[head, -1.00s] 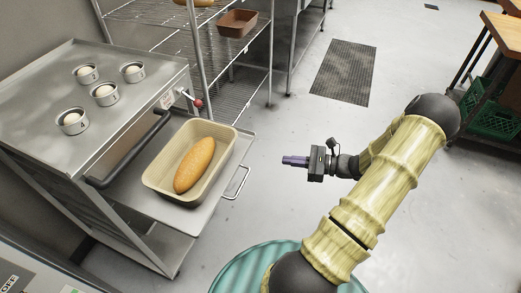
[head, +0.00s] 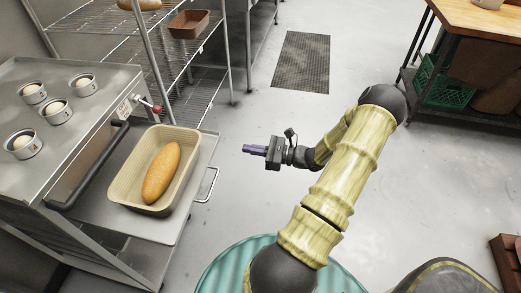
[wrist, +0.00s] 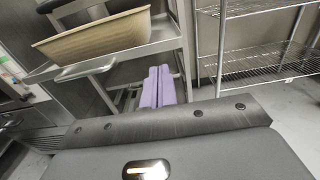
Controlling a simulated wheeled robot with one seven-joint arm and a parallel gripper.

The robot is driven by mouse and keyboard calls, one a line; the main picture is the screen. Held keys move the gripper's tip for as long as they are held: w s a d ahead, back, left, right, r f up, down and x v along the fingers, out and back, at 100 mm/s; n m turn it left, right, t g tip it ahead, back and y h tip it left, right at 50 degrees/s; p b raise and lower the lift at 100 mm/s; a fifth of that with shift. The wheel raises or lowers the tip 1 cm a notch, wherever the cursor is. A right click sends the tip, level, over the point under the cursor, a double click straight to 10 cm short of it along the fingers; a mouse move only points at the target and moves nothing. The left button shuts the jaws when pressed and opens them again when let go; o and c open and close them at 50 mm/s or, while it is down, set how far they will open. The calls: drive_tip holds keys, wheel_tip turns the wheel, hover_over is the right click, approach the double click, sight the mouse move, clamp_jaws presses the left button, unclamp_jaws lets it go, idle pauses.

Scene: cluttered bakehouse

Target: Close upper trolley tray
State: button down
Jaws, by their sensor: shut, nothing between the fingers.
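The upper trolley tray (head: 190,219) is pulled out of the steel trolley (head: 75,98) on its right side. It carries a cream basket (head: 188,172) with a bread loaf (head: 161,172) in it. The tray's handle (head: 208,185) is on its outer edge. My gripper (head: 254,150) is shut and empty, to the right of the tray and apart from the handle in the head view. In the wrist view, the purple fingers (wrist: 158,87) are together, with the handle (wrist: 93,67) and basket (wrist: 95,37) to their left.
Several cups of dough (head: 57,112) stand on the trolley top. A black bar (head: 90,170) runs along its side, and a red-knobbed lever (head: 157,110) sticks out at the corner. A wire rack (head: 180,58) stands behind. The floor (head: 350,75) to the right is mostly clear.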

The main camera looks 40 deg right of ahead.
sight(218, 143)
drive_tip(key=x, duration=0.8)
drive_tip(key=shift+w+a, duration=0.15)
drive_tip(key=shift+w, duration=0.05)
drive_tip(key=shift+w, duration=0.1)
